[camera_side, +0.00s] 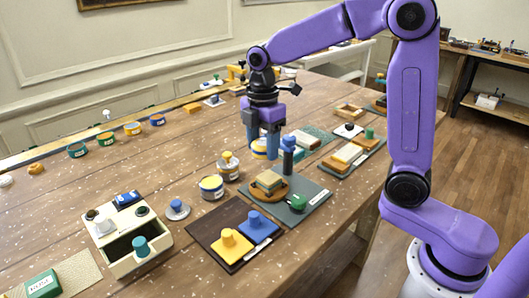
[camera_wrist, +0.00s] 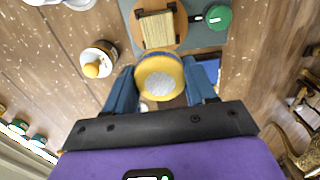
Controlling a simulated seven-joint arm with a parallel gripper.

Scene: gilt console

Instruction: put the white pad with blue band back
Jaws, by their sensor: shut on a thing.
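My gripper (camera_wrist: 162,85) is shut on a round pad (camera_wrist: 160,84) with a pale speckled centre, a yellow rim and a strip of blue at its far edge. In the side view my gripper (camera_side: 262,147) points down, and the pad (camera_side: 259,149), white, blue and yellow, shows partly hidden between the fingers. It appears to be held above the table; the exact gap cannot be told. A similar round tin (camera_side: 211,187) with yellow and blue bands stands on the table to the left.
A small yellow-topped jar (camera_side: 228,166) stands nearby. A cream box (camera_side: 112,262) with an open drawer is at front left.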

